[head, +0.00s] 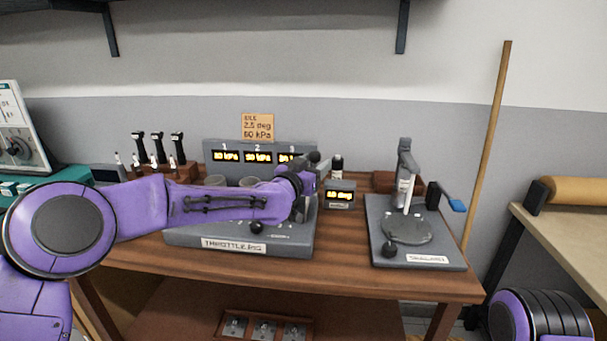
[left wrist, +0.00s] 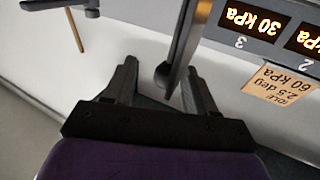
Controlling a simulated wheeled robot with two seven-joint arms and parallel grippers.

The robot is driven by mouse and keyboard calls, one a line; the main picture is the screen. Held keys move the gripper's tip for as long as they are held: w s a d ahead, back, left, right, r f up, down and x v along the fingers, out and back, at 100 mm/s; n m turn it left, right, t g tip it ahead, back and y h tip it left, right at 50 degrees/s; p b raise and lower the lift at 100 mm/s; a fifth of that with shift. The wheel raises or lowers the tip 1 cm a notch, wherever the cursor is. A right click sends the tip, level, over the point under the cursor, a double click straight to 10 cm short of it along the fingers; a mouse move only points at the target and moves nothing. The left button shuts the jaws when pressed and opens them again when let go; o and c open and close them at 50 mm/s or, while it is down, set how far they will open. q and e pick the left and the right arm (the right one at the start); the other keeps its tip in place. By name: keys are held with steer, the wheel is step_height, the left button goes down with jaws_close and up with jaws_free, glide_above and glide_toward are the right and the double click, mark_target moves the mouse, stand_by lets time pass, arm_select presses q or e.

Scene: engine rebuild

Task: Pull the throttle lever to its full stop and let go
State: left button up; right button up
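The throttle rig (head: 190,238) is a grey labelled base on the wooden bench, partly hidden by my left arm. My left gripper (head: 318,168) is above the rig's right side. In the left wrist view its two fingers (left wrist: 163,85) are spread apart. A dark grey bar with a rounded end (left wrist: 180,45), probably the throttle lever, shows between the fingertips; I cannot tell whether they touch it. A small display (head: 340,195) beside the rig shows a degree reading, too small to read surely. My right gripper is not in view.
A kPa display panel (head: 215,147) and an idle note (head: 258,127) stand behind the rig. A second grey rig (head: 440,247) with a blue-tipped handle is to the right. Black-handled tools (head: 158,147) stand in a rack at left. A wooden pole (head: 487,140) leans against the wall.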

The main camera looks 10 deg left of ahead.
arm_select(q)
steer(key=v, duration=0.2)
steer(key=shift+s+b, duration=0.3)
steer(key=shift+b, duration=0.1)
steer(key=b+v, duration=0.2)
steer(key=v, duration=0.6)
steer(key=shift+s+a+f+b, duration=0.25)
steer(key=shift+s+b, duration=0.05)
steer(key=shift+s, duration=0.05)
steer(key=b+v, duration=0.1)
steer(key=v, duration=0.9)
steer(key=shift+s, duration=0.25)
steer(key=shift+f, duration=0.1)
